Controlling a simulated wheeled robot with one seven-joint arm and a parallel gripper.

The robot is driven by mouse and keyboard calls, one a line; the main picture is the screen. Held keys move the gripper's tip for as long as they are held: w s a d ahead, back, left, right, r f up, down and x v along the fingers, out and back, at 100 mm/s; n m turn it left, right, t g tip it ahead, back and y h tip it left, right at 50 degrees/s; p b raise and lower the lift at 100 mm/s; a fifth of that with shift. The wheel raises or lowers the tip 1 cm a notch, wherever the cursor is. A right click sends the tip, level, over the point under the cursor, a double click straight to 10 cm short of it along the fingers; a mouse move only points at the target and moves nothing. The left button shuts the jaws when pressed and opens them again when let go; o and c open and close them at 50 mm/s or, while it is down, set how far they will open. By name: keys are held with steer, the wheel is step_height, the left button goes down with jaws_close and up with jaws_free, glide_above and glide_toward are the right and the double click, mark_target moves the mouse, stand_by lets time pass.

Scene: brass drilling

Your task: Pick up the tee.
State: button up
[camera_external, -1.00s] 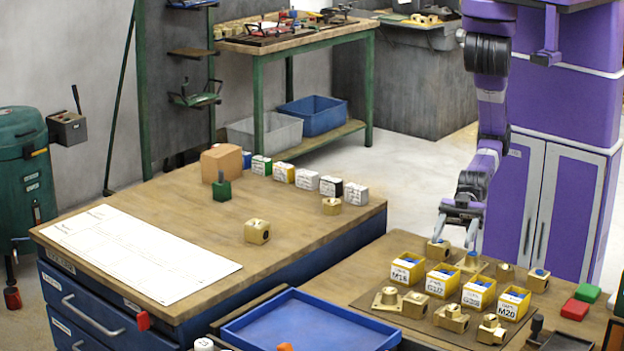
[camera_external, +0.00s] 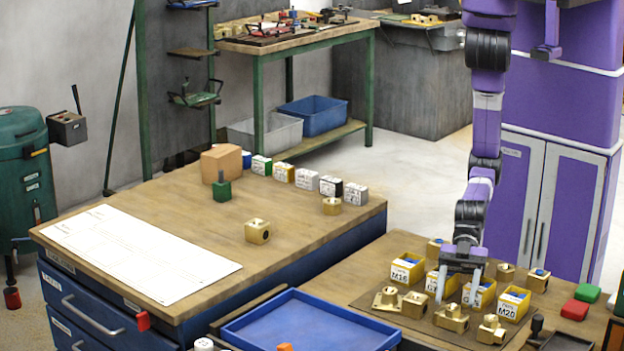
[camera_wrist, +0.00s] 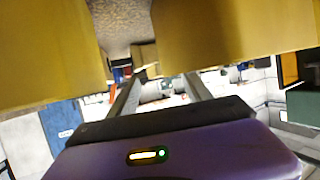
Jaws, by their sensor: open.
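Several brass fittings stand on a brown mat (camera_external: 375,314) on the right bench. One with a round top (camera_external: 452,317) sits in the front row and may be the tee; its shape is too small to be certain. The others in that row are a flanged piece (camera_external: 387,298), a block (camera_external: 415,304) and another fitting (camera_external: 491,328). My gripper (camera_external: 457,302) is open and points down in front of the middle yellow boxes, just above and behind the round-topped fitting. In the wrist view, nothing is clearly held between my fingers (camera_wrist: 162,88).
Yellow labelled boxes (camera_external: 408,268) stand close around my gripper; large yellow surfaces fill the top of the wrist view. More brass fittings stand behind them. Red (camera_external: 575,309) and green (camera_external: 587,293) blocks lie at the right. A blue tray (camera_external: 300,325) is at the left.

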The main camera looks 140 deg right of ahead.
steer(key=shift+x, duration=0.75)
jaws_close()
stand_by(0.8)
steer(key=shift+r, duration=0.15)
